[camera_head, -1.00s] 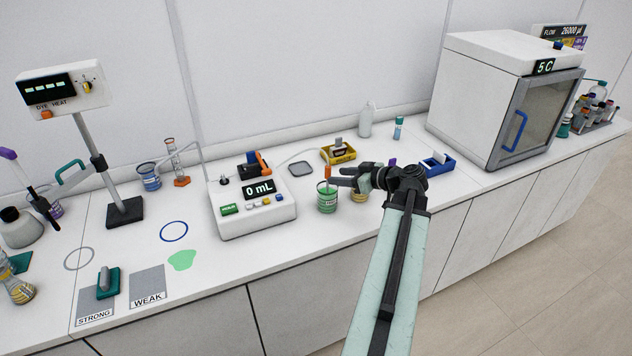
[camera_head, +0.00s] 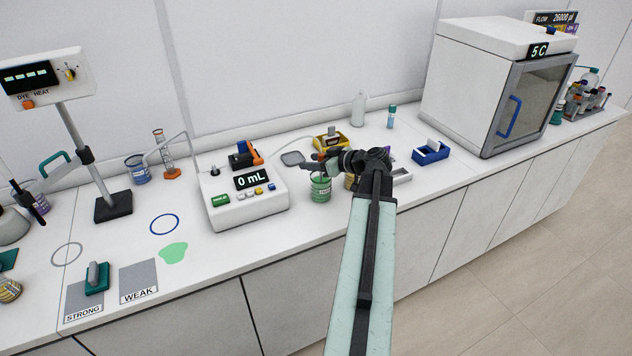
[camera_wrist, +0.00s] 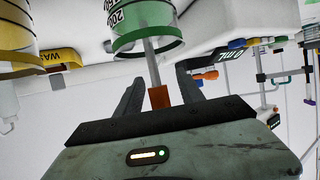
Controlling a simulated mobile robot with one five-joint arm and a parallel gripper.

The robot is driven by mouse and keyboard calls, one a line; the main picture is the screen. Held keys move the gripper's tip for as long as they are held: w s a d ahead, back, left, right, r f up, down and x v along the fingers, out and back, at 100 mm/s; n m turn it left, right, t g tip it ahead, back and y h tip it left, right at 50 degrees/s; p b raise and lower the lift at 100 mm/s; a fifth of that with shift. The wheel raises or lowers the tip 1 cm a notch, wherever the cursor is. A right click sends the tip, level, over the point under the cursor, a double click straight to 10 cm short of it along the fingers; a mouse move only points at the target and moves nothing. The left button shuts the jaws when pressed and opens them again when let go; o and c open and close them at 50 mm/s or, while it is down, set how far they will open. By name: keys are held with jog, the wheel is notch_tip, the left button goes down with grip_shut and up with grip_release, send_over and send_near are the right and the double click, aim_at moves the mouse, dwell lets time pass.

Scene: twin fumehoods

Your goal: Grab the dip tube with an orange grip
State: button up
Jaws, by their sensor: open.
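The dip tube is a thin grey tube with an orange grip (camera_wrist: 160,96). In the wrist view the grip lies between the two fingers of my gripper (camera_wrist: 159,78), near the palm. The fingers are apart, with a gap visible on each side of the grip. The tube's shaft leads into a clear beaker with a green band (camera_wrist: 148,42). In the head view my gripper (camera_head: 308,166) reaches left over this green beaker (camera_head: 320,190), and the fingers and wrist mostly hide the dip tube.
A white dispenser reading 0 mL (camera_head: 240,200) stands just left of the beaker. A yellow-banded beaker (camera_wrist: 15,45) is close beside it. A yellow tray (camera_head: 329,141) lies behind, and a blue holder (camera_head: 431,152) is to the right. The bench front is clear.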

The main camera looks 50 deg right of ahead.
grip_shut()
jog(key=shift+r, duration=0.15)
